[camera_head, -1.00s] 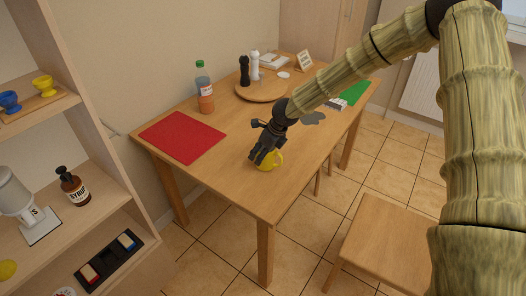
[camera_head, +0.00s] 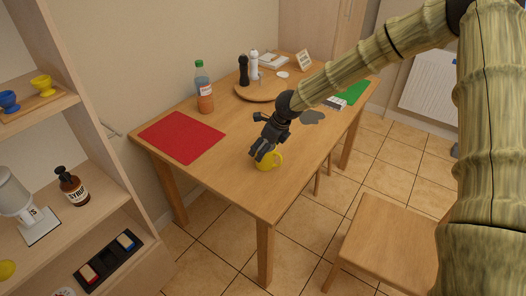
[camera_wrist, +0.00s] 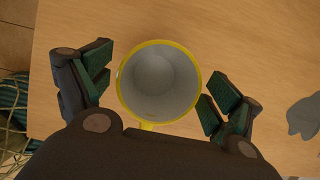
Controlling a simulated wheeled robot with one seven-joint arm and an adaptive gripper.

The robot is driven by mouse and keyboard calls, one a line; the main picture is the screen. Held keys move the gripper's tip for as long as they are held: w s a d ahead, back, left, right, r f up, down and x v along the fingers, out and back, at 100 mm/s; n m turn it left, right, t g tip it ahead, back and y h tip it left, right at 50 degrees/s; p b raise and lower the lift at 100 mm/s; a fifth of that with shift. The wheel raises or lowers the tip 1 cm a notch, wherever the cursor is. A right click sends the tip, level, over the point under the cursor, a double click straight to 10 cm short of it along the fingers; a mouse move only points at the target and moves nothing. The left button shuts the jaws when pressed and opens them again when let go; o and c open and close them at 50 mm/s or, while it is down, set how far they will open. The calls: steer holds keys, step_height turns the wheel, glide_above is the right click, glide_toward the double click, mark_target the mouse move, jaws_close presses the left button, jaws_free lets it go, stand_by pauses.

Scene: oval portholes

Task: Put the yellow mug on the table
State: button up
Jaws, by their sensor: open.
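The yellow mug (camera_head: 270,161) stands upright on the wooden table (camera_head: 222,172), near its front edge. In the wrist view the mug (camera_wrist: 122,92) shows from above, with a yellow rim and a pale, empty inside. Its handle points toward my gripper's palm and is partly hidden by it. In the wrist view my gripper (camera_wrist: 155,85) is open, with one finger on each side of the mug. Gaps show between both fingers and the mug, so it is not gripped.
A red mat (camera_head: 181,137) and a bottle (camera_head: 204,88) are on the table's left side. A round board (camera_head: 247,95) with dark and white mills is behind. A grey flat shape (camera_head: 314,117) lies to the right. A chair (camera_head: 383,243) stands in front.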

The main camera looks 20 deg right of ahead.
steer(key=v, duration=0.9)
